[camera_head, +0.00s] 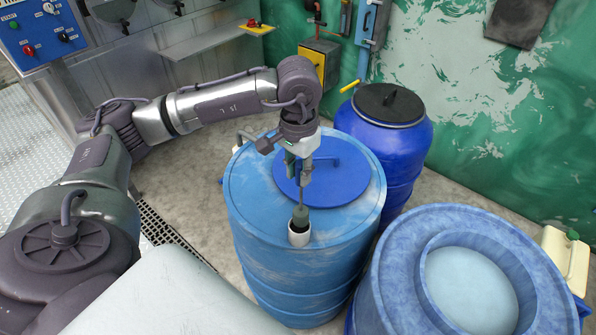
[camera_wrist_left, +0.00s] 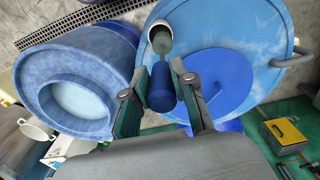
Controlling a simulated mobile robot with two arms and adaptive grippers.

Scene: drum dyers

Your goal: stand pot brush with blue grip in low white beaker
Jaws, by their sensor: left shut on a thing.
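The pot brush has a blue grip (camera_wrist_left: 161,92) and a dark green-grey head (camera_head: 300,216). My left gripper (camera_head: 299,172) is shut on the brush at its blue grip and holds it upright, head down. The left gripper also shows in the left wrist view (camera_wrist_left: 160,74). The low white beaker (camera_head: 299,238) stands on top of the light blue drum (camera_head: 248,205), near its front edge. The brush head is at the beaker's mouth; its lower end is hidden, and I cannot tell whether it touches the bottom. My right gripper is not in view.
A blue lid (camera_head: 330,172) lies on the drum behind the beaker. A dark-lidded blue drum (camera_head: 400,150) stands behind. A large blue vat (camera_head: 400,255) stands at the right. A control panel (camera_head: 40,35) is at upper left. Floor shows left of the drum.

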